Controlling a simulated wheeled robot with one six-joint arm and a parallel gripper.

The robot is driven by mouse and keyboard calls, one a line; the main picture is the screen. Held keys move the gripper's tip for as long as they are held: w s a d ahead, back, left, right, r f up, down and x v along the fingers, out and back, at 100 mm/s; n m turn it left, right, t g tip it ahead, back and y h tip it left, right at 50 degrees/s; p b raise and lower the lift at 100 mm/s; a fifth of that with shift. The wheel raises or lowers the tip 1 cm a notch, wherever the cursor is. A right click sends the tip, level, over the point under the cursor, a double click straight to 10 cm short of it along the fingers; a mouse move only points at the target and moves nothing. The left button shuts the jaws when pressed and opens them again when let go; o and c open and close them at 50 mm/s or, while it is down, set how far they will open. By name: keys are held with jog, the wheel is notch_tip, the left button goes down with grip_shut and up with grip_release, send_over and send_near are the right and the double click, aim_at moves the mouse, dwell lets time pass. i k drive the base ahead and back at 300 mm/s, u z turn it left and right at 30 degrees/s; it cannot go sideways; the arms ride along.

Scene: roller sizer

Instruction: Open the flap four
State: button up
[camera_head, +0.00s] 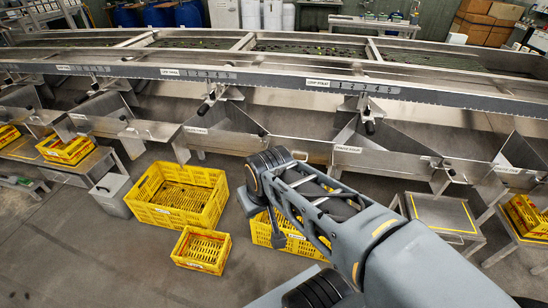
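The roller sizer (420,88) spans the view, with slanted metal chutes under its front rail. Levers with black ends show on it at centre left (203,109), centre right (370,127) and far right (449,172). The white chute labels (348,149) are too small to read surely, so I cannot tell which flap is four or whether it is open. My arm reaches in from the lower right to the centre. My gripper (278,239) seems to be the dark part hanging below the wrist, in front of a yellow crate (297,245), apart from the levers. Its fingers are not clear.
A large yellow crate (158,213) and a smaller one (201,264) stand on the floor left of my arm. A metal stand (442,212) is at right. More yellow crates sit at far left (66,158) and far right (527,226). Floor is clear at lower left.

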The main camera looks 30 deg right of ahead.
aim_at(305, 152)
jog(key=z, duration=0.05)
jog(key=i, duration=0.65)
jog(key=z, duration=0.85)
jog(key=i, duration=0.4)
jog(key=z, duration=0.45)
